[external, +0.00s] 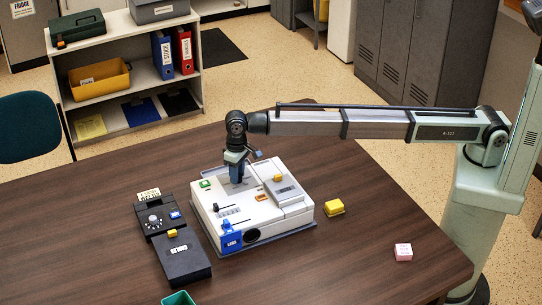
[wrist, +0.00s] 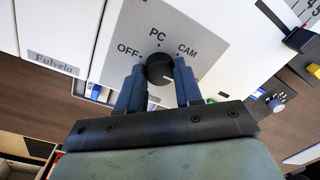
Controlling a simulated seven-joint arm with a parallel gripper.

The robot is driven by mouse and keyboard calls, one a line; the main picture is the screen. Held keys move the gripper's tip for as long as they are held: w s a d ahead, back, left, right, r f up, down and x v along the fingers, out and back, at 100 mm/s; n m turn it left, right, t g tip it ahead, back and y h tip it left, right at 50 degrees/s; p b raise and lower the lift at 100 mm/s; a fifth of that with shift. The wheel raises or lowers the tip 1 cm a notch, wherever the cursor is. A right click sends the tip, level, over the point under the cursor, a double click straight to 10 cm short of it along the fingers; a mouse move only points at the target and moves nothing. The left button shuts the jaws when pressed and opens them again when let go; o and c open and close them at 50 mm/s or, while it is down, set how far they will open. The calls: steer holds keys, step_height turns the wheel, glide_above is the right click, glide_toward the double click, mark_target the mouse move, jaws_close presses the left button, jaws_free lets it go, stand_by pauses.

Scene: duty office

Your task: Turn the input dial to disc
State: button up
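The input dial (wrist: 160,68) is a round black knob on a grey panel of the white console (external: 285,215). OFF, PC and CAM are printed around it; any DISC label is hidden, perhaps behind my right finger. A short white mark shows on the knob's lower right, away from OFF and PC. My gripper (wrist: 160,72) has one blue finger on each side of the knob, and both fingertips appear to touch it. In the external view my gripper (external: 237,179) points down at the console's back left part and hides the dial.
A black device (external: 177,250) with a small knob stands left of the console. A yellow block (external: 334,208) and a pink block (external: 403,252) lie to its right. A green container (external: 178,298) is at the front edge. Sliders and small coloured blocks sit on the console top.

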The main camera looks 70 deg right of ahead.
steer(key=c, duration=0.5)
steer(key=shift+n, duration=0.5)
steer(key=o, duration=1)
steer(key=shift+r, duration=0.1)
steer(key=r, duration=1.3)
steer(key=shift+d+r, duration=0.35)
